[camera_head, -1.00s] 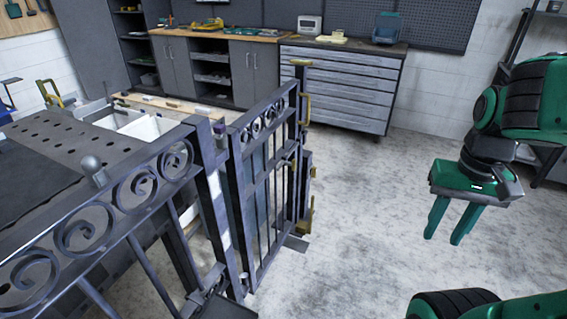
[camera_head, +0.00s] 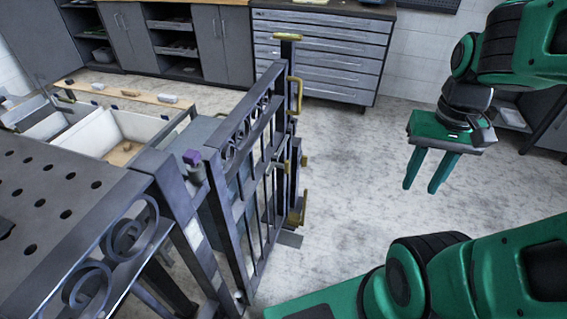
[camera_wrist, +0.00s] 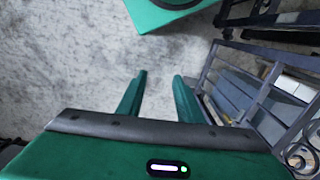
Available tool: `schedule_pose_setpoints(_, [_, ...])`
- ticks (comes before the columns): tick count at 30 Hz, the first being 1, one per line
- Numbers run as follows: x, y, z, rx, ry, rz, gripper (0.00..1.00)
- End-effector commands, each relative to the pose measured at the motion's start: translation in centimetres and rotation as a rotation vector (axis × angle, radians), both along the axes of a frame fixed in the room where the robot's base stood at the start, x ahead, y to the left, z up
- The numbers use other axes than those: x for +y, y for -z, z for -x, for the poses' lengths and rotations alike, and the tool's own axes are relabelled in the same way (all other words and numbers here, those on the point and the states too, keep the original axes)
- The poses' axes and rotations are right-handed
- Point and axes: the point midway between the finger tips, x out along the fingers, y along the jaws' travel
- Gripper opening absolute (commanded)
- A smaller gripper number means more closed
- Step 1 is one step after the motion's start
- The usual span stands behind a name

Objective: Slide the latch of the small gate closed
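The small gate (camera_head: 243,160) is dark metal with scrolls along its top and vertical bars, left of centre in the head view. Brass fittings sit along its far upright: a tall pull handle (camera_head: 298,93), a small piece at mid height (camera_head: 288,166) and a lower piece (camera_head: 303,208). I cannot tell which is the latch's sliding part, or how it stands. My gripper (camera_head: 419,188) hangs fingers down to the right of the gate, clear of it, open and empty. In the wrist view, my gripper (camera_wrist: 160,76) shows bare floor between its fingers.
A scrolled fence (camera_head: 110,250) and a perforated dark table (camera_head: 50,200) stand at the left. A white bin (camera_head: 135,130) is behind them. A drawer cabinet (camera_head: 325,55) stands at the back. The floor (camera_head: 350,190) between gate and gripper is clear.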

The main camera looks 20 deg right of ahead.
Motion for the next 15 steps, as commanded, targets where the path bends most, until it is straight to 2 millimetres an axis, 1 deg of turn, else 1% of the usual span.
schedule_pose_setpoints(5, [0.0, 0.0, 0.0, 0.000, 0.000, 0.000, 0.33])
schedule_pose_setpoints(6, [0.0, -0.1, 0.3, -0.001, 0.000, 0.000, 0.33])
schedule_pose_setpoints(7, [0.0, -0.4, 0.9, -0.009, 0.000, 0.000, 0.33])
schedule_pose_setpoints(8, [0.0, -0.4, 1.0, -0.011, 0.003, 0.000, 0.33])
schedule_pose_setpoints(11, [-0.1, -0.1, 0.2, 0.002, 0.016, -0.002, 0.33])
schedule_pose_setpoints(15, [-0.5, 1.3, -2.2, 0.035, 0.048, -0.014, 0.33])
